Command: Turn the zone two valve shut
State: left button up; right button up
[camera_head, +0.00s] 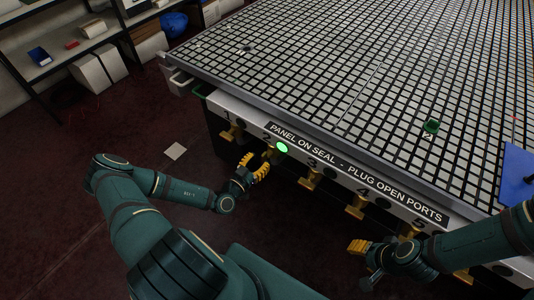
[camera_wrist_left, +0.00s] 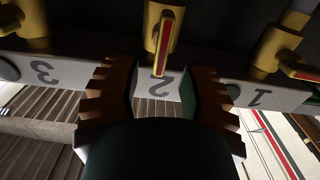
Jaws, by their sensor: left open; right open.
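The zone two valve (camera_head: 270,150) is a brass valve on the table's front panel, partly hidden by my left gripper in the head view. In the left wrist view its handle (camera_wrist_left: 167,42), with a red stripe, points toward the panel's "2" label (camera_wrist_left: 161,85). My left gripper (camera_head: 256,168) is open just in front of this valve. In the left wrist view its two ridged fingers (camera_wrist_left: 158,95) lie either side of the handle's end, with gaps on both sides; no contact shows. My right gripper (camera_head: 360,246) is open and empty, below and in front of valve four.
A green light (camera_head: 282,147) glows beside valve two. Valve one (camera_head: 231,131) and valve three (camera_head: 311,180) flank it; valve four (camera_head: 355,208) is further right. The black grid tabletop (camera_head: 330,75) has a blue sheet (camera_head: 517,172) at right. Open floor lies left.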

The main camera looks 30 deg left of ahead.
pick_arm(q)
jog(key=shift+w+d+b, duration=0.2)
jog(key=shift+w+b, duration=0.1)
jog(key=shift+w, duration=2.3)
grip_shut()
